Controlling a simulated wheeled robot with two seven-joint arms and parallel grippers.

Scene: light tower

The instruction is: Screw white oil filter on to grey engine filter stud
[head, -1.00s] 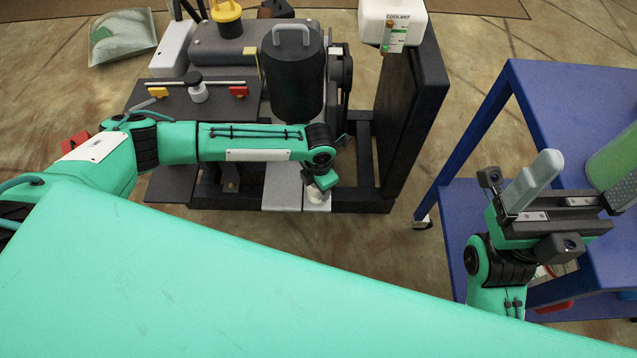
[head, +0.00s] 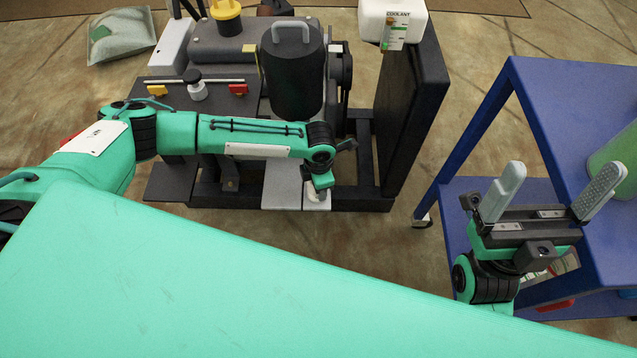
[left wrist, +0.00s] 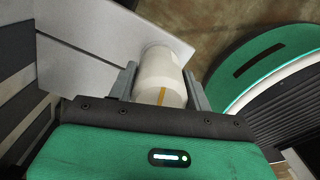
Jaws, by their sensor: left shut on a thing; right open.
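The white oil filter (left wrist: 160,75) is a pale cylinder with a yellow-orange stripe in the left wrist view. My left gripper (left wrist: 160,88) is shut on it, one finger on each side. The filter's far end is close to a light grey panel; I cannot tell whether it touches, and the filter stud is hidden. In the head view a small white bit of the filter (head: 318,195) shows under my left wrist, low at the engine. The grey engine (head: 215,50) stands beyond my left arm. My right gripper (head: 545,200) is open and empty at the right.
A blue cart (head: 570,110) with a green cylinder (head: 615,160) stands at the right, near my right gripper. A white coolant tank (head: 393,22) tops a dark upright radiator (head: 412,110). Bare floor lies between the engine stand and the cart.

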